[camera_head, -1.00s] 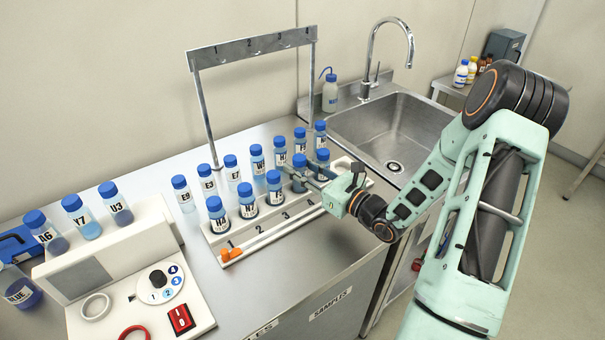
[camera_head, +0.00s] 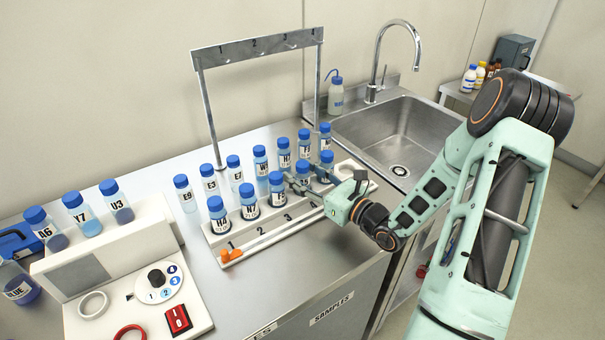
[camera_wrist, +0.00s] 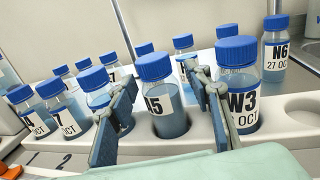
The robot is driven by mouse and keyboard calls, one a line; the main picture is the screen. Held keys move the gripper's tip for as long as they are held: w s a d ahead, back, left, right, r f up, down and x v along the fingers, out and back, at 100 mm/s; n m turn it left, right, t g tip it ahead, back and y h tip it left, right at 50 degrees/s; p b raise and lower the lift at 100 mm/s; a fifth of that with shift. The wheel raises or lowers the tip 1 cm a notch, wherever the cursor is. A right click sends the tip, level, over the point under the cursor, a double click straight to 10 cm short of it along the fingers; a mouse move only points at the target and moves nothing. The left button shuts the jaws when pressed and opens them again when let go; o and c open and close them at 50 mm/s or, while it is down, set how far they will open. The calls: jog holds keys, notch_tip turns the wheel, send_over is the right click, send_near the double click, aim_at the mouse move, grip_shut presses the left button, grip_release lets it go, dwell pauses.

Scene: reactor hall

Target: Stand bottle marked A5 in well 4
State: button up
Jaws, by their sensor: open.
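The bottle with a blue cap and a label that reads as A5 (camera_wrist: 158,100) stands upright in the wrist view, its base inside a well of the white rack (camera_wrist: 275,142). It also shows in the head view (camera_head: 303,181), in the fourth well from the left of the front row. My gripper (camera_head: 306,180) is open, with one finger on each side of this bottle in the wrist view (camera_wrist: 166,95).
Bottle W3 (camera_wrist: 238,85) stands close to my right finger, and other bottles stand close on the left. An empty well (camera_wrist: 303,104) is at the right end. A back row of loose bottles (camera_head: 209,180) stands behind the rack. The sink (camera_head: 400,130) lies beyond.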

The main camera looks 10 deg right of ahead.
jog(key=shift+r, duration=0.15)
jog(key=v, duration=1.2)
jog(key=shift+b, duration=0.4)
jog(key=shift+a, duration=0.1)
